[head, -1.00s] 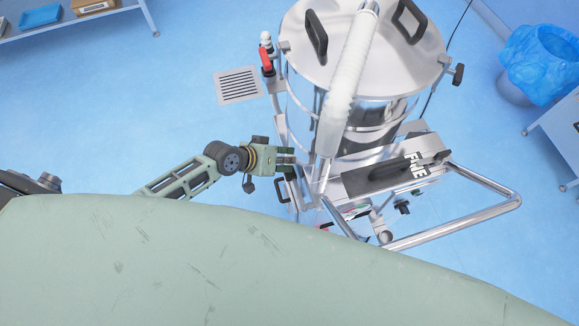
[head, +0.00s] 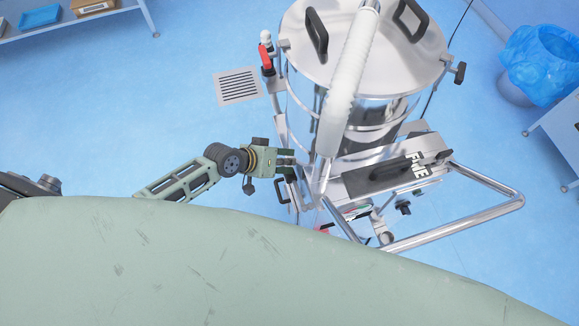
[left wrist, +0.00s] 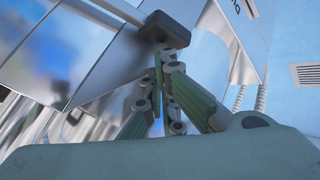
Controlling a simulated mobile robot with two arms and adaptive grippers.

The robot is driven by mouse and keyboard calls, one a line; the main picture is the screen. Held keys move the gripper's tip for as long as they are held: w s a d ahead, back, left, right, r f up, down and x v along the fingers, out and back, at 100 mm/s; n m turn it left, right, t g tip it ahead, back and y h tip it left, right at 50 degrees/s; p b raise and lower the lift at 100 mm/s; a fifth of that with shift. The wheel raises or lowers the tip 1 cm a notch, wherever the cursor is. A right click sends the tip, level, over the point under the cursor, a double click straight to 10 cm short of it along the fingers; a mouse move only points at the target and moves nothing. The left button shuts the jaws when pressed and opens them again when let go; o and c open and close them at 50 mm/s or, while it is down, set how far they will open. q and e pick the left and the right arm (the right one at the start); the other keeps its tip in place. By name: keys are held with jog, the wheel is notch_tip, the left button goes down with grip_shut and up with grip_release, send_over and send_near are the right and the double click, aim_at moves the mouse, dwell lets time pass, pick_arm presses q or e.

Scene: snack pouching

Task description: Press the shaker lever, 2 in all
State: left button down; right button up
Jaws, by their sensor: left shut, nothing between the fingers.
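The shaker is a shiny steel drum machine (head: 360,90) with a lid and a white hose, in the middle right of the head view. My left gripper (head: 291,164) reaches in from the left and is shut and empty beside its left frame. A black loop handle (head: 281,190) sits just below the gripper. In the left wrist view the shut fingertips (left wrist: 163,50) are right at a black rounded part (left wrist: 165,29), which may be the lever; I cannot tell whether they touch it. My right gripper is not in view.
A steel push bar (head: 470,220) juts out at the right. A panel marked FINE (head: 365,180) is on the front. A bin with a blue bag (head: 540,65) stands at right. The floor at left is clear, with a drain (head: 238,87).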

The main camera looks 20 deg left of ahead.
pick_arm(q)
jog(key=shift+s+f+b, duration=0.1)
jog(key=shift+f+b, duration=0.3)
jog(key=shift+f, duration=0.15)
dwell(0.7)
jog(key=shift+r+p, duration=2.85)
jog(key=shift+r, duration=0.15)
jog(key=shift+r, duration=0.1)
notch_tip(320, 180, up, 5)
jog(key=p, duration=0.4)
jog(key=shift+p, duration=0.35)
jog(key=shift+d, duration=0.1)
